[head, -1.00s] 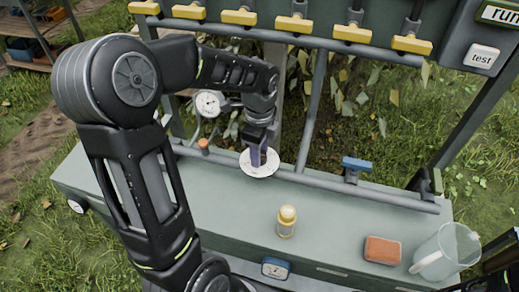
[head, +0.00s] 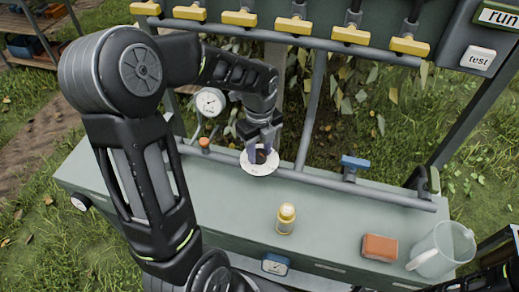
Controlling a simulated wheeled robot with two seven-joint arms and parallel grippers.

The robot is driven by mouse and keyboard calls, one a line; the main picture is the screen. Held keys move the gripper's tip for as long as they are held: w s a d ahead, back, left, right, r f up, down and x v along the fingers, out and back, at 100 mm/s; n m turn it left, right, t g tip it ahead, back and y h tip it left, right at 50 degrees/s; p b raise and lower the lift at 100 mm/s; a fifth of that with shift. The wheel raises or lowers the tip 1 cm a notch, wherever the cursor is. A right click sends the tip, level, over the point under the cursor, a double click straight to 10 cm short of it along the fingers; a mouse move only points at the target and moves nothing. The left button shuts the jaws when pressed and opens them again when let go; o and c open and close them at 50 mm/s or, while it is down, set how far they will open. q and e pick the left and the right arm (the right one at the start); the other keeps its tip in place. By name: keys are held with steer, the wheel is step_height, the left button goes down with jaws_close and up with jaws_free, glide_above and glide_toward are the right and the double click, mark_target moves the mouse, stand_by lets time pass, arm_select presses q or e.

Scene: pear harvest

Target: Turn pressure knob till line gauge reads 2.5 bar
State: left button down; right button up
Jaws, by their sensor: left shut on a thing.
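The pressure knob is a small dark knob (head: 262,157) in the middle of a white round dial plate (head: 258,169), on the pipe along the back of the bench. My left gripper (head: 260,156) points down at it, with one purple-grey finger on each side, shut on the knob. The fingers and wrist cover part of the dial plate. The round white line gauge (head: 210,102) stands left of my left wrist. Its face is visible, but the needle's reading is too small to tell. My right gripper is out of view.
A yellow-capped bottle (head: 286,219), an orange-brown block (head: 380,247) and a clear jug (head: 440,250) stand on the green bench (head: 335,215). A blue valve handle (head: 354,163) is on the pipe to the right. Yellow valve handles (head: 294,25) hang above.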

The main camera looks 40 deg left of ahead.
mark_target(260, 153)
arm_select(q)
steer(key=c, duration=0.9)
jaws_free()
step_height(260, 153, up, 8)
steer(key=shift+f, duration=0.1)
